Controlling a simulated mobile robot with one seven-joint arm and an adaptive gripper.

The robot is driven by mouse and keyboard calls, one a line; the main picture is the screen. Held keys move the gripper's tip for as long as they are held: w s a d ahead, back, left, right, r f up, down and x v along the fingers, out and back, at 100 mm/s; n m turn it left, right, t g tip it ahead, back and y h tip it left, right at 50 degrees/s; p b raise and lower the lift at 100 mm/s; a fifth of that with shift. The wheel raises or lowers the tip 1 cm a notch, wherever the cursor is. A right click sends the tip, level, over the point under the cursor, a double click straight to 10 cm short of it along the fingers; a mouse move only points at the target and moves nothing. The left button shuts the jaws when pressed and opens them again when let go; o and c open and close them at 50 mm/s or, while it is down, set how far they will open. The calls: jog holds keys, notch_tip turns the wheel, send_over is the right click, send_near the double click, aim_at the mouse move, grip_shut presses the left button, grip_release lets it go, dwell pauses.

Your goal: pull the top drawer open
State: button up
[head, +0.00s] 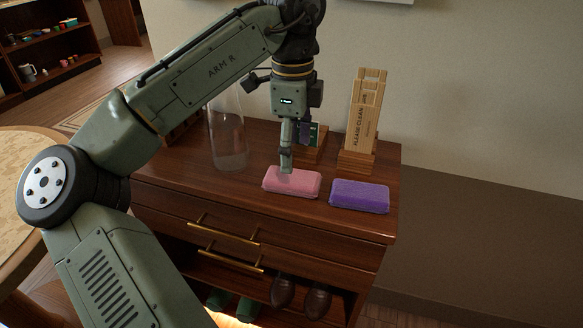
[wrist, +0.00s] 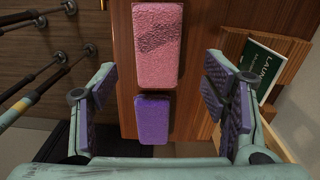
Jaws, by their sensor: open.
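The wooden cabinet's top drawer (head: 310,237) looks shut, its front flush with the cabinet. Its brass bar handle (head: 222,235) is on the front, left of centre in the head view. My gripper (head: 286,168) points down over the cabinet top, above or at a pink sponge-like block, away from the handle. In the wrist view my gripper (wrist: 157,95) has its two padded fingers wide apart with nothing held. The pink block (wrist: 157,45) and a purple block (wrist: 153,118) show between and beyond the fingers. The handle is not clearly seen in the wrist view.
A lower drawer (head: 300,262) has its own brass handle (head: 230,261). The cabinet top also holds a clear glass vessel (head: 228,140), a wooden sign (head: 363,115) and a small stand with a green card (head: 306,135). Shoes (head: 300,296) sit on the open shelf below.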

aim_at(292, 175)
notch_tip(292, 175, up, 5)
dwell(0.3)
